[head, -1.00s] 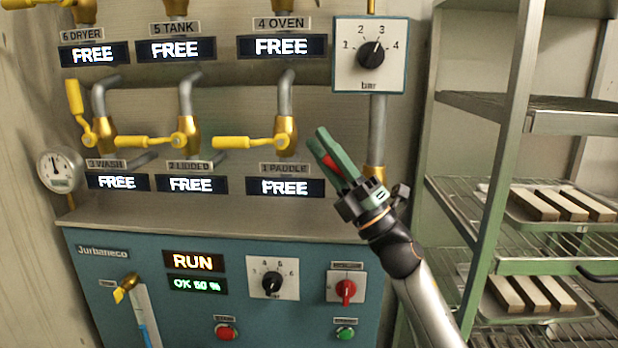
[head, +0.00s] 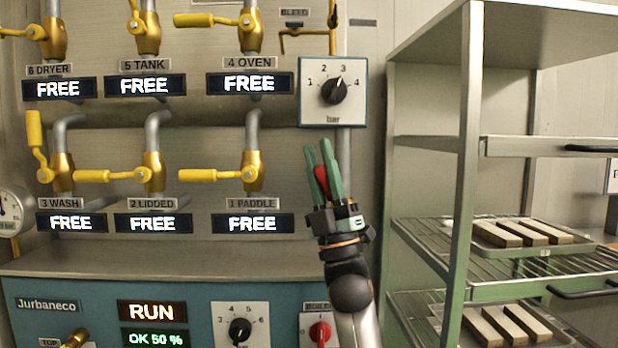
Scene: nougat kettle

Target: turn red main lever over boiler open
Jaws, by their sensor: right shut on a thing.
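My right gripper (head: 318,147), with green fingers, points up in front of the panel, just right of the 1 PADDLE display. It is shut on a red piece, which looks like the handle of the red main lever (head: 321,183). Only a small part of the red shows between the fingers. The lever's pivot and valve body are hidden behind my gripper and wrist. A grey pipe (head: 343,148) runs down behind the fingers from the bar dial. My left gripper is not in view.
Yellow-handled valves, such as the 1 PADDLE valve (head: 214,175), stand to the left. A bar dial (head: 333,91) sits above the gripper. A metal rack (head: 463,160) with trays stands close on the right. The teal control box (head: 180,285) is below.

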